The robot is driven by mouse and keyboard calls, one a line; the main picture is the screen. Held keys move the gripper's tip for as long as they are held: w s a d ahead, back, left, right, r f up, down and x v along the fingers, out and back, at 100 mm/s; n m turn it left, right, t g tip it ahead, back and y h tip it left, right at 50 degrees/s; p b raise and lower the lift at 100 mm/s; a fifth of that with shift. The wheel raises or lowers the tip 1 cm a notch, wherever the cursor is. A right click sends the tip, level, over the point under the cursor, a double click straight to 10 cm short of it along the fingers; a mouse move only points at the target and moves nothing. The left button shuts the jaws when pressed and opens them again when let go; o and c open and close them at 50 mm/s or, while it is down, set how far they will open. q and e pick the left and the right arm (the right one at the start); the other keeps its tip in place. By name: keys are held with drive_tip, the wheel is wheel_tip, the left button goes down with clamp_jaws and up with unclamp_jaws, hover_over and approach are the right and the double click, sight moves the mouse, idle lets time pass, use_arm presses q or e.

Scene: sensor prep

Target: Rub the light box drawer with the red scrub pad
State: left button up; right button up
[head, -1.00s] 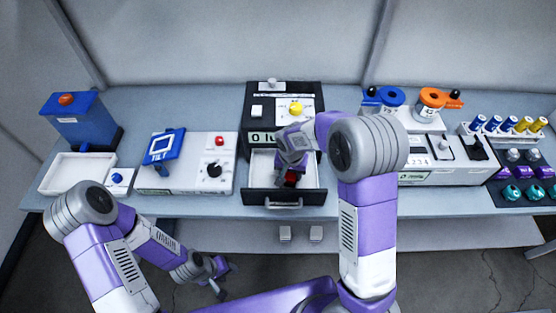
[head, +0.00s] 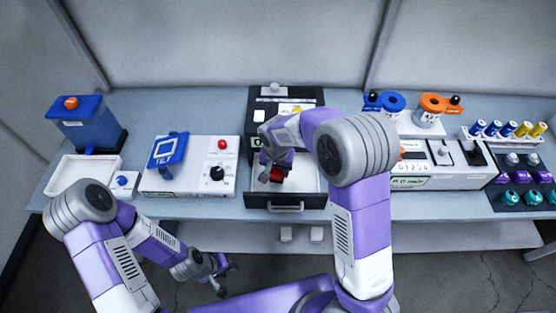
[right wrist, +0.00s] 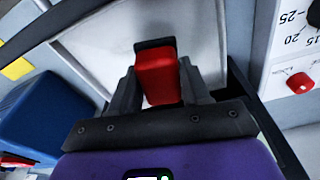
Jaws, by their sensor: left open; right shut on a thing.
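The light box (head: 262,103) stands at the back middle of the bench. Its drawer (head: 311,185) is pulled open, with a white inside and a dark front with a handle. My right gripper (head: 275,168) is over the left part of the drawer, shut on the red scrub pad (head: 279,175). The right wrist view shows the pad (right wrist: 158,78) between the two dark fingers, with the pale drawer inside (right wrist: 95,50) behind it. I cannot tell whether the pad touches the drawer. My left gripper (head: 220,280) is open and empty, low in front of the bench.
Left of the drawer is a white tilt unit (head: 190,183) with a black knob. Further left are a blue box (head: 88,130) and a white tray (head: 75,168). On the right are a display unit (head: 435,180) and a rack of bottles (head: 520,175).

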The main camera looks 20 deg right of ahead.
drive_tip(key=shift+r+p, duration=0.95)
drive_tip(key=shift+r, duration=0.7)
